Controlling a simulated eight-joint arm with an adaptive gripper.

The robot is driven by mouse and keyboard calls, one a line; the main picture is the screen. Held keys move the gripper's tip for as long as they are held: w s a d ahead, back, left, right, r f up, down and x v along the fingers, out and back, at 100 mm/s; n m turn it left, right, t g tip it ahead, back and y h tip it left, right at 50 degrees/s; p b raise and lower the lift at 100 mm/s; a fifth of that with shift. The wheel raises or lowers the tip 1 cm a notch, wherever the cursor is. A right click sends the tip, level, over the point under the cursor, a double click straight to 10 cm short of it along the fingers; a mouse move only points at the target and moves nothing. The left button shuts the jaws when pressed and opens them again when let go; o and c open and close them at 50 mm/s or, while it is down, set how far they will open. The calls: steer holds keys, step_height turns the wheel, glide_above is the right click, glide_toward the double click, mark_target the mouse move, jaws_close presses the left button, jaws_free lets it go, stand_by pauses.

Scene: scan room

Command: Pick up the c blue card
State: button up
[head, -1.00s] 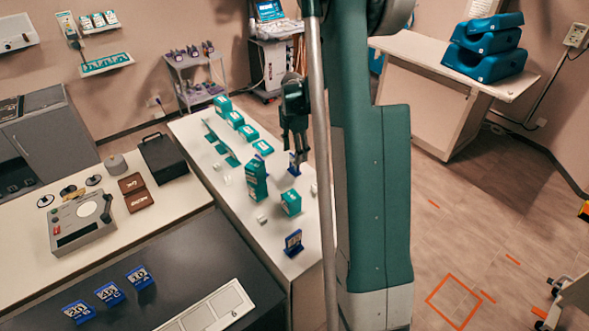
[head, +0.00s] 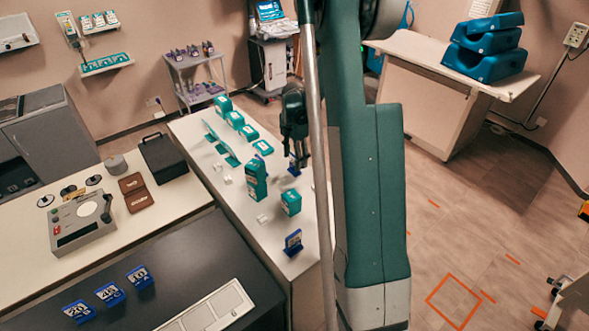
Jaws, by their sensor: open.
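Blue cards stand upright in several places. One blue card (head: 294,167) stands on the white table close under my gripper (head: 297,150). Another blue card (head: 293,243) stands nearer on the same table. Three more blue cards (head: 139,277) (head: 110,294) (head: 78,311) stand in a row on the dark counter. The letters are too small to tell which is c. My gripper is open and points down over the far card. I cannot tell whether that card is between its fingers.
Teal boxes (head: 256,180) (head: 291,203) stand on the white table (head: 262,236) left of and in front of my gripper. More teal boxes (head: 235,120) line its far side. A grey device (head: 80,221) and black case (head: 163,158) occupy the left counter.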

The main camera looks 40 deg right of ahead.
steer(key=shift+s+f, duration=0.1)
steer(key=shift+f, duration=2.1)
steer(key=shift+c, duration=0.5)
steer(key=c, duration=0.9)
